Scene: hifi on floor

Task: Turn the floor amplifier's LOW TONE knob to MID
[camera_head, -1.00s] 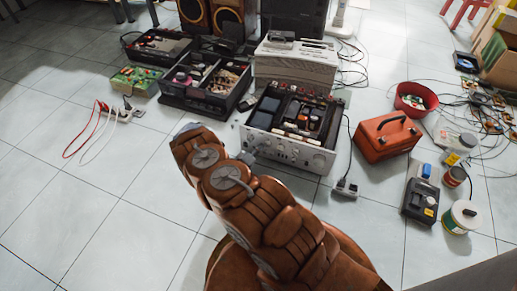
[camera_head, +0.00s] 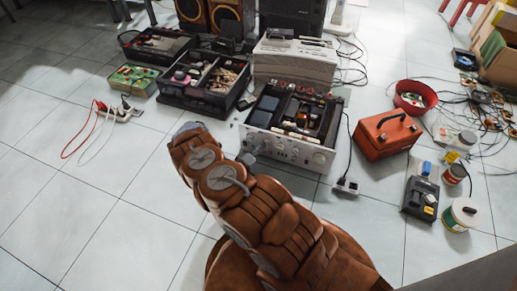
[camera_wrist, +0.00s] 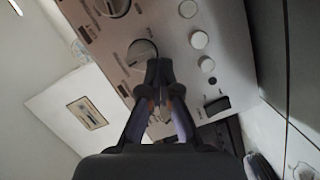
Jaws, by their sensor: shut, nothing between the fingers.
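The floor amplifier (camera_head: 292,152) stands on the tiles with its top open and its silver front panel facing me. In the wrist view its front panel (camera_wrist: 172,38) shows large round knobs and smaller round buttons. My gripper (camera_wrist: 160,66) is shut and empty. Its fingertips are at the lower edge of one large knob (camera_wrist: 141,50) and overlap it in the picture; I cannot tell whether they touch it. Another large knob (camera_wrist: 115,6) is cut off at the top edge. The printed labels are too small and blurred to read. In the head view my arm hides most of the gripper.
A black rocker switch (camera_wrist: 217,105) is on the panel to the right of the fingers. A red-orange toolbox (camera_head: 386,136) and a power socket (camera_head: 346,186) are right of the amplifier. Black parts trays (camera_head: 205,102) are behind left.

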